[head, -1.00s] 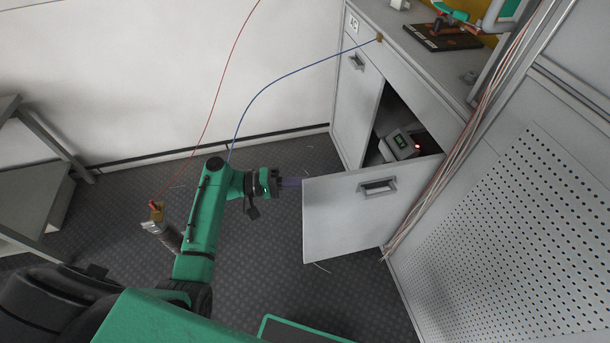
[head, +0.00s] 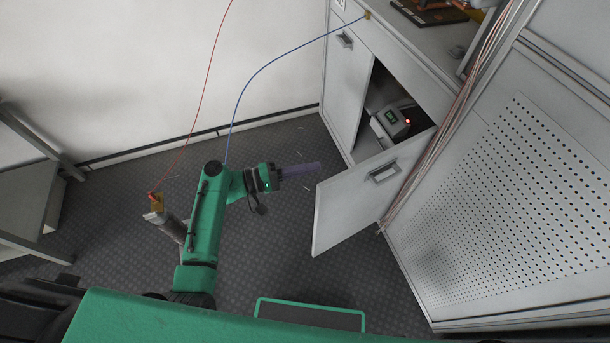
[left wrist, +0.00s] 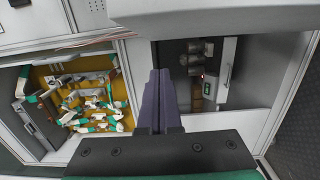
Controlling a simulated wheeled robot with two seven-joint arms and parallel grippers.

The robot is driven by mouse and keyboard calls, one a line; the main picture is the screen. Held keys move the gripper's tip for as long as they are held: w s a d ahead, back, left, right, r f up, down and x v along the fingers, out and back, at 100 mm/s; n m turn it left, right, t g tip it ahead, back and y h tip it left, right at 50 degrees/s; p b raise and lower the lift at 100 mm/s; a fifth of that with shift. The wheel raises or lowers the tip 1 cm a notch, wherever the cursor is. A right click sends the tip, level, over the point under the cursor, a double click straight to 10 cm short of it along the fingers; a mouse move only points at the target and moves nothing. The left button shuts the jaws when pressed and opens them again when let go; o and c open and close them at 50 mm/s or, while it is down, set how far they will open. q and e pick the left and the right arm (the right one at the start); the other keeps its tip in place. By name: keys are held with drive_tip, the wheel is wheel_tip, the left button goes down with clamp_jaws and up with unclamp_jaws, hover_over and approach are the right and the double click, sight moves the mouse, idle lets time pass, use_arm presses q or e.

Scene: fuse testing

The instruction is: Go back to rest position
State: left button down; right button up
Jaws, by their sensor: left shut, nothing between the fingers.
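My left gripper (head: 316,168) points right above the dark floor in the head view. Its purple fingers are shut together with nothing between them. In the picture, the tips end a little left of the open cabinet door (head: 345,212), with a narrow gap. In the left wrist view the shut fingers (left wrist: 160,75) point up past the centre. My right gripper does not show in either view.
The grey cabinet (head: 340,95) stands open, with a device (head: 391,121) with a red light inside. A perforated panel (head: 520,210) stands at right. A red wire (head: 205,95) and a blue wire (head: 270,65) hang near my left arm. A grey shelf (head: 25,185) is at left.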

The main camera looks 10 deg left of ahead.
use_arm(q)
drive_tip(key=shift+v, duration=4.75)
drive_tip(key=s+a+f+n+g+y+p, duration=0.15)
drive_tip(key=s+f+y, duration=0.35)
drive_tip(key=f, duration=0.7)
drive_tip(key=s+a+f+n+g+y+p, duration=0.1)
drive_tip(key=s+a+f+n+y+p, duration=0.25)
drive_tip(key=f, duration=0.85)
drive_tip(key=s+a+f+m+g+y+p, duration=0.1)
drive_tip(key=s+a+f+m+y, duration=0.1)
drive_tip(key=s, duration=0.6)
drive_tip(key=s+a+f+m+g+y+p, duration=0.1)
drive_tip(key=s+a+f+m+y, duration=0.1)
drive_tip(key=s+m, duration=0.4)
drive_tip(key=s+a+f+m+g+y+p, duration=0.1)
drive_tip(key=s+a+f+m+y, duration=0.2)
drive_tip(key=s, duration=0.7)
wheel_tip(320, 180, down, 3)
drive_tip(key=shift+r+m+y, duration=0.15)
drive_tip(key=shift+m+y, duration=0.35)
drive_tip(key=shift+y, duration=0.05)
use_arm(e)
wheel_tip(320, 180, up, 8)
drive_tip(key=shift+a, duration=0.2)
